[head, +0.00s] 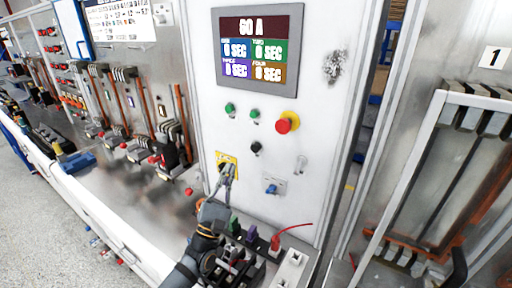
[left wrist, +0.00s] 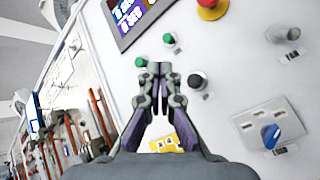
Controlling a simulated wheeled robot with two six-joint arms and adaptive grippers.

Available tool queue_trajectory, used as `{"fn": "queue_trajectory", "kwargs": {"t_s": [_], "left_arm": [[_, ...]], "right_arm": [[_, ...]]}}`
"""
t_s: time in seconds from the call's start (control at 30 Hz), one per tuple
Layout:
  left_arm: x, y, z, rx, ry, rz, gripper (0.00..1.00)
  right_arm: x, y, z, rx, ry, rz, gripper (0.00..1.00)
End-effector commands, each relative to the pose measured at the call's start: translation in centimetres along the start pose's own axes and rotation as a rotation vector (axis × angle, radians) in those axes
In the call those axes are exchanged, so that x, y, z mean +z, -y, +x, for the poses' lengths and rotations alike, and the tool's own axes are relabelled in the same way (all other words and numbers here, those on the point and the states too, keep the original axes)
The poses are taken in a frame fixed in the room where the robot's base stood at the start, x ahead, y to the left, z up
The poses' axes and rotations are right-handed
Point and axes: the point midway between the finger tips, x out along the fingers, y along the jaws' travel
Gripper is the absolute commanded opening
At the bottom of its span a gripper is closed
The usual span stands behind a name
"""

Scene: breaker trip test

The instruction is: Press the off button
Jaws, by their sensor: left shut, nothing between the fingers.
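The white panel (head: 275,115) carries a red push button on a yellow base (head: 287,122), two green buttons (head: 230,107) and a black button (head: 256,148). No label that names the off button is readable. My left gripper (head: 229,167) is shut and empty in front of the panel's lower left, over a yellow-plated switch (head: 221,158). In the left wrist view, the closed fingertips (left wrist: 153,68) appear between a partly hidden green button (left wrist: 140,62) and the black button (left wrist: 194,81). Contact with the panel cannot be told. My right gripper is not in view.
A display (head: 259,47) reading 60 A sits above the buttons. A blue knob (head: 271,188) is at the lower right of the panel. A bench (head: 150,190) with breaker parts runs left. A metal-framed unit (head: 430,170) stands at right.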

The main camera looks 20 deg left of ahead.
Motion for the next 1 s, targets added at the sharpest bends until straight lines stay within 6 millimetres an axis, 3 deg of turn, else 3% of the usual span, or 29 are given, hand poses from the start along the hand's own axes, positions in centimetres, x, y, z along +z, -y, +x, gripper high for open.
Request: {"fn": "queue_trajectory", "kwargs": {"t_s": [0.23, 0.4, 0.73, 1.0], "left_arm": [[-0.6, 0.5, 0.5, 0.003, 0.001, -0.001, 0.0], [-1.8, 1.8, 2.1, 0.004, 0.001, -0.001, 0.0], [-4.2, 4.1, 4.9, 0.002, 0.001, 0.001, 0.0], [-4.5, 4.5, 6.1, 0.0, 0.0, 0.0, 0.0]], "right_arm": [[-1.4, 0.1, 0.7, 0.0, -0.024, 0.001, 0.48], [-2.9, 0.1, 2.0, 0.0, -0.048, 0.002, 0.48], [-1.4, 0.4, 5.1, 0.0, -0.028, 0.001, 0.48], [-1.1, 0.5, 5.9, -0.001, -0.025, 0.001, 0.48]]}}
